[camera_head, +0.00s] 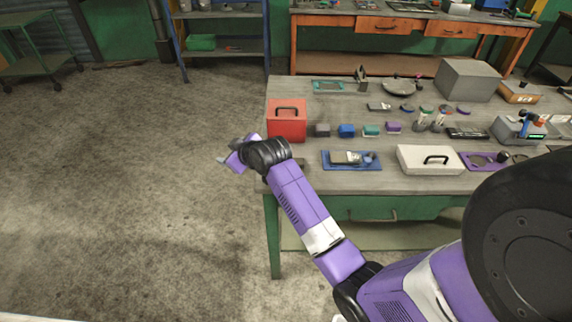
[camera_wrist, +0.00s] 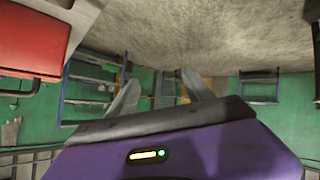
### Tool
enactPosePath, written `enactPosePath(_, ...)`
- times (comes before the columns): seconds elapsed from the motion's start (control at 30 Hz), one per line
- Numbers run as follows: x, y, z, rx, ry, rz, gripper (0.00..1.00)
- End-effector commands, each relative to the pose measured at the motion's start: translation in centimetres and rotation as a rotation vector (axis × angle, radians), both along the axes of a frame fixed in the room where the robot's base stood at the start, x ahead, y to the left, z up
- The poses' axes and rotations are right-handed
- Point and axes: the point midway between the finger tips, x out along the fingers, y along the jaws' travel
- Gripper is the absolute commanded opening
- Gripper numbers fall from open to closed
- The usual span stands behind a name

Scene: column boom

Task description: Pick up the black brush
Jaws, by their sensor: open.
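My gripper (camera_head: 232,153) is off the left edge of the table, left of the red box, with nothing between its fingers. Its two grey fingers stand apart in the wrist view (camera_wrist: 160,88). A flat brush-like item (camera_head: 346,157) with pale and dark parts lies on a blue tray (camera_head: 329,164) near the table's front edge, to the right of my gripper. Another small dark item (camera_head: 379,106) lies farther back. I cannot tell for sure which one is the black brush. Neither shows in the wrist view.
The red box (camera_head: 287,121) stands at the table's left edge, close to my gripper; part of it shows in the wrist view (camera_wrist: 35,38). Small coloured blocks stand behind the blue tray. A white case (camera_head: 430,170) lies right of it. Open floor (camera_head: 130,190) lies left.

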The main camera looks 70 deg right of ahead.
Motion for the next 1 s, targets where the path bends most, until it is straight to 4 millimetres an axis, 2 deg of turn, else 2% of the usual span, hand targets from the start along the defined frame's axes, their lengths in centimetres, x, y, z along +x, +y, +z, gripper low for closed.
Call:
enactPosePath(0.03, 0.1, -2.5, 0.6, -0.012, 0.061, 0.007, 0.6)
enactPosePath(0.17, -1.2, -7.1, 0.7, -0.013, 0.277, 0.063, 0.6)
enactPosePath(0.23, -2.8, -9.2, 0.8, 0.0, 0.411, 0.107, 0.6)
enactPosePath(0.33, -6.0, -11.1, 0.9, 0.041, 0.609, 0.189, 0.6)
enactPosePath(0.5, -11.0, -10.8, 0.9, 0.136, 0.854, 0.343, 0.6)
enactPosePath(0.6, -12.7, -9.9, 0.7, 0.18, 0.932, 0.416, 0.6)
enactPosePath(0.77, -13.8, -9.3, 0.1, 0.207, 0.975, 0.46, 0.6)
enactPosePath(1.0, -13.8, -9.3, -2.2, 0.207, 0.975, 0.46, 0.6)
